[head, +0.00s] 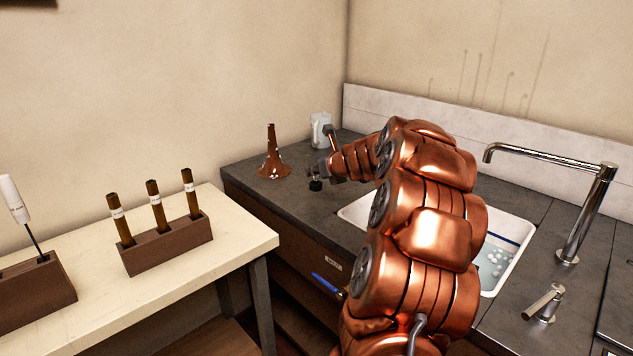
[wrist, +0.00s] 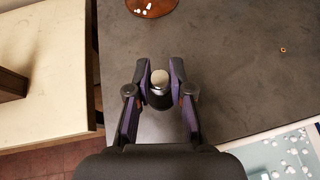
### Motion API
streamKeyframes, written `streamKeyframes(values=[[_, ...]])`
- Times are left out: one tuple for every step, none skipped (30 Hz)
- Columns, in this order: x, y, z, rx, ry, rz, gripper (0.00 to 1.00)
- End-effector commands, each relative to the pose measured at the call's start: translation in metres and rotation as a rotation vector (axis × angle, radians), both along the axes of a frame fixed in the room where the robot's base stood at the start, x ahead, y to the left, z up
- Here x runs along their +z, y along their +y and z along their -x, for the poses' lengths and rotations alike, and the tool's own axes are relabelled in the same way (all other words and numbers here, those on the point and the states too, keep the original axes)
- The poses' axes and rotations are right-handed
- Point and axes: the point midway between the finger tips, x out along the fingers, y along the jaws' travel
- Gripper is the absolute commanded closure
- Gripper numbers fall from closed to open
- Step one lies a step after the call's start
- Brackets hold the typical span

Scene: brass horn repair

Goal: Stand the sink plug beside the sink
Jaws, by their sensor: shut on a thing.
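The sink plug shows in the wrist view (wrist: 159,79) as a dark stopper with a pale grey knob. In the head view the plug (head: 316,185) is a small dark piece at my arm's end. My gripper (wrist: 161,74) is shut on it, with a purple-sided finger on either side. It holds the plug upright over the dark counter, left of the sink. I cannot tell whether the plug's base touches the counter. The white sink (head: 355,212) holds water with white foam, and my arm hides much of it.
A copper horn bell (head: 272,160) stands on the counter (head: 245,178) to the left. A white jug (head: 320,130) is at the back. A chrome tap (head: 590,212) stands right of the sink. A cream table (head: 190,265) with wooden racks is at left.

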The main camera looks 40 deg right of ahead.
Motion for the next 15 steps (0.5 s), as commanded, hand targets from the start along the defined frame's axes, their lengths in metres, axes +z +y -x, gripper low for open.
streamKeyframes(values=[[-0.008, 0.000, -0.001, 0.000, 0.000, -0.001, 1.00], [-0.013, 0.000, -0.001, -0.001, -0.001, -0.003, 1.00], [-0.019, 0.000, 0.000, -0.002, -0.001, -0.003, 1.00], [-0.023, -0.001, 0.000, -0.003, -0.002, -0.003, 1.00], [-0.027, -0.001, 0.000, -0.002, -0.001, -0.002, 1.00], [-0.031, 0.000, -0.001, -0.002, -0.001, -0.001, 1.00], [-0.033, 0.000, -0.001, -0.002, -0.001, -0.001, 1.00], [-0.035, -0.001, 0.000, -0.001, -0.002, 0.000, 1.00], [-0.035, -0.001, 0.000, -0.001, -0.002, 0.001, 1.00], [-0.035, -0.001, 0.000, -0.002, -0.002, 0.001, 1.00], [-0.034, -0.001, 0.000, -0.002, -0.002, 0.001, 1.00], [-0.034, -0.001, 0.000, -0.002, -0.002, 0.001, 1.00], [-0.034, -0.001, 0.000, -0.002, -0.002, 0.001, 1.00], [-0.034, -0.001, 0.000, -0.002, -0.002, 0.001, 1.00], [-0.034, -0.001, 0.000, -0.002, -0.002, 0.001, 1.00]])
